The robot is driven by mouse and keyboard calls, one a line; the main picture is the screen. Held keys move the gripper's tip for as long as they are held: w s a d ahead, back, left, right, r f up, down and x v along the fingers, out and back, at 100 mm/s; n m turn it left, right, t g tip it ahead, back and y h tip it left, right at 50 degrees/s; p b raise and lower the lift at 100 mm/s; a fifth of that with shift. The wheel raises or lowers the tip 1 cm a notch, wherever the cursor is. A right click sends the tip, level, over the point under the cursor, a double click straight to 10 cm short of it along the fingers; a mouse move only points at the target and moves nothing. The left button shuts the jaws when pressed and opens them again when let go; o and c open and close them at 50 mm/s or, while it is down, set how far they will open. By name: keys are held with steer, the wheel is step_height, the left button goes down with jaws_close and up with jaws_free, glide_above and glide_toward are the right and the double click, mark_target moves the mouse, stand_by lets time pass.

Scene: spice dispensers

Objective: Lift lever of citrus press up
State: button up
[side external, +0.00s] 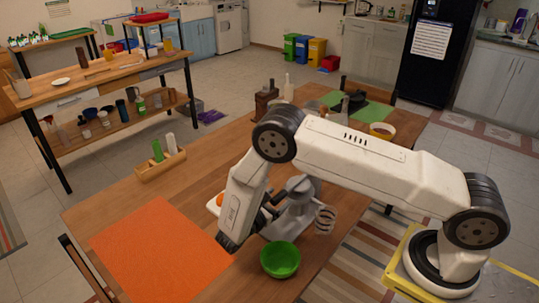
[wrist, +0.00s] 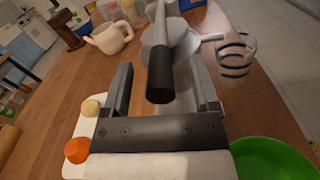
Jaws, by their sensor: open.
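The grey citrus press (side external: 290,215) stands on the wooden table, partly hidden behind my gripper in the side view. In the wrist view the press (wrist: 178,50) is straight ahead, and its lever with a black handle (wrist: 160,82) points toward the camera. My gripper (wrist: 163,90) is open, with one finger to the left and one to the right of the black handle. No contact between the fingers and the handle is visible. In the side view my gripper (side external: 250,220) is low over the table at the press; its fingertips are hard to make out.
A green bowl (side external: 280,260) sits in front of the press, and a striped glass (side external: 325,219) stands right of it. A white board (wrist: 85,130) with an orange fruit (wrist: 77,150) lies at left. An orange mat (side external: 160,255) covers the table's left end. A white teapot (wrist: 110,38) stands beyond.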

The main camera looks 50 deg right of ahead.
steer(key=shift+d, duration=0.45)
jaws_close()
stand_by(1.2)
